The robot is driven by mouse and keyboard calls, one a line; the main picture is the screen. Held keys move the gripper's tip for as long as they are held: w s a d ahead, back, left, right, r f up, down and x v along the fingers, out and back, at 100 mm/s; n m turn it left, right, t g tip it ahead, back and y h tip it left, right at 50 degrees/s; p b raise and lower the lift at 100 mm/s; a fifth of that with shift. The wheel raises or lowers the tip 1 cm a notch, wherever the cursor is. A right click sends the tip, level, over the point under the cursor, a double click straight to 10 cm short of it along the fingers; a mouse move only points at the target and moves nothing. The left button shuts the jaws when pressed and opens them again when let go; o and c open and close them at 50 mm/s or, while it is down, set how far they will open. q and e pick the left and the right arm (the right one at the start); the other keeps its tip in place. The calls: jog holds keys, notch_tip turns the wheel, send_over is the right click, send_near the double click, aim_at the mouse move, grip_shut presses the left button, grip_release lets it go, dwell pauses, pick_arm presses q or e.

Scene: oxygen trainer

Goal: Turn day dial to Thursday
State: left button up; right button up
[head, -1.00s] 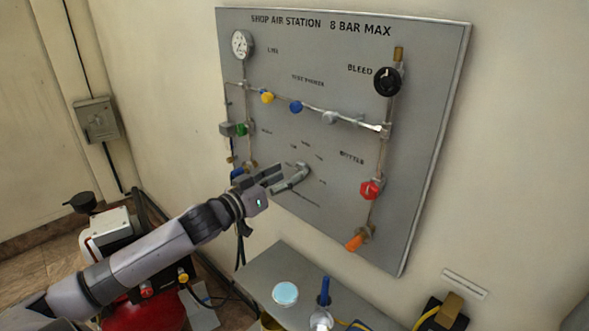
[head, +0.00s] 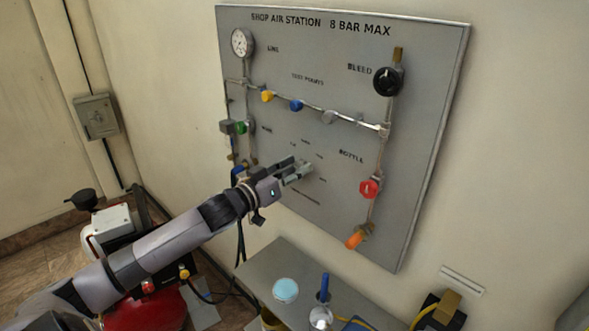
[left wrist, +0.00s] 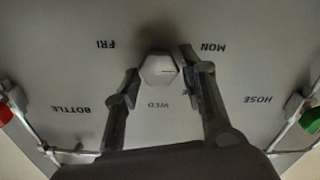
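The day dial (left wrist: 158,70) is a pale hexagonal knob in the left wrist view, where the panel text appears upside down. MON shows to its upper right, FRI to its upper left and WED just below. Another label is mostly behind the right-hand finger, and no Thursday label is readable. A faint short line marks the knob's face; I cannot tell which day it points to. My left gripper (left wrist: 160,62) has one finger on each side of the knob, very close to it; contact is unclear. In the head view my left gripper (head: 304,170) hides most of the dial.
The grey panel (head: 420,150) carries a gauge (head: 241,43), a black bleed knob (head: 387,81), a red bottle valve (head: 369,188) and an orange-ended fitting (head: 355,239). Below stands a grey bench (head: 262,268) with small items. A red compressor (head: 150,308) is at lower left.

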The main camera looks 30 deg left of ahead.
pick_arm(q)
jog(key=c, duration=0.7)
jog(key=shift+c, duration=0.2)
jog(key=shift+m, duration=0.4)
jog(key=shift+m+p, duration=0.4)
jog(key=shift+m, duration=0.6)
jog(key=m, duration=0.2)
jog(key=shift+m, duration=0.4)
jog(key=shift+d+f+m, duration=0.1)
jog(key=shift+m, duration=3.45)
jog(key=shift+d+f+m, duration=0.1)
jog(key=shift+f+m, duration=0.05)
jog(key=shift+m, duration=3.35)
jog(key=shift+d+f+m, duration=0.1)
jog(key=shift+m, duration=3.45)
